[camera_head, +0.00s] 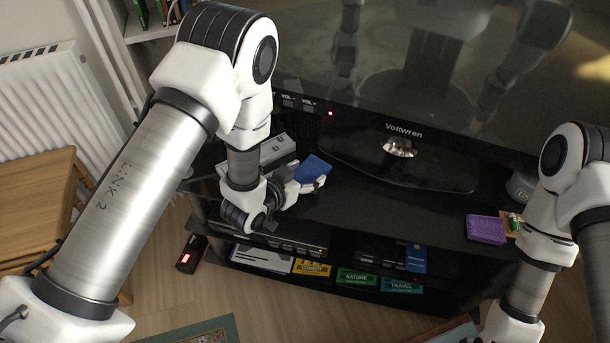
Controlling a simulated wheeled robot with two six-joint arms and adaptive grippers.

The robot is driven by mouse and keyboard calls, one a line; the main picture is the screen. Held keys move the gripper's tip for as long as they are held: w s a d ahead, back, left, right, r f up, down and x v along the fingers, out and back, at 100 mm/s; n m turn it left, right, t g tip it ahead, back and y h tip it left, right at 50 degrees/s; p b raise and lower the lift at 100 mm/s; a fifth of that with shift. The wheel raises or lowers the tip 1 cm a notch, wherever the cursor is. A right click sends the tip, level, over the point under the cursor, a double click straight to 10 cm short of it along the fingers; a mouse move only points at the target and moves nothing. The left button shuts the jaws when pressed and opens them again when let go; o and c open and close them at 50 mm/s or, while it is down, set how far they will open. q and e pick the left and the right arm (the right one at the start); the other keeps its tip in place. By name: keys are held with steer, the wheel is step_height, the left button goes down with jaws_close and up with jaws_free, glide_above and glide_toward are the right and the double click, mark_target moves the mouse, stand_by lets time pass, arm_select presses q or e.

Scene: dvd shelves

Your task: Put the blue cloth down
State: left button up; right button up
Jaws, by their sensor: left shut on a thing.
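The blue cloth (313,168) is at the left part of the black TV stand's top, in front of the TV. My left gripper (297,183) reaches in from the left and is shut on the blue cloth, low over the stand top. I cannot tell whether the cloth touches the surface. My right arm stands at the right edge, and its gripper is out of view.
A TV on a black base (400,170) fills the back of the stand. A purple block (486,229) lies at the stand's right. Lower shelves hold several DVD cases, including a yellow one (311,268). The stand top between cloth and purple block is mostly clear.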

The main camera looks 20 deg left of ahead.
arm_select(q)
steer(key=shift+f, duration=0.15)
steer(key=o, duration=0.8)
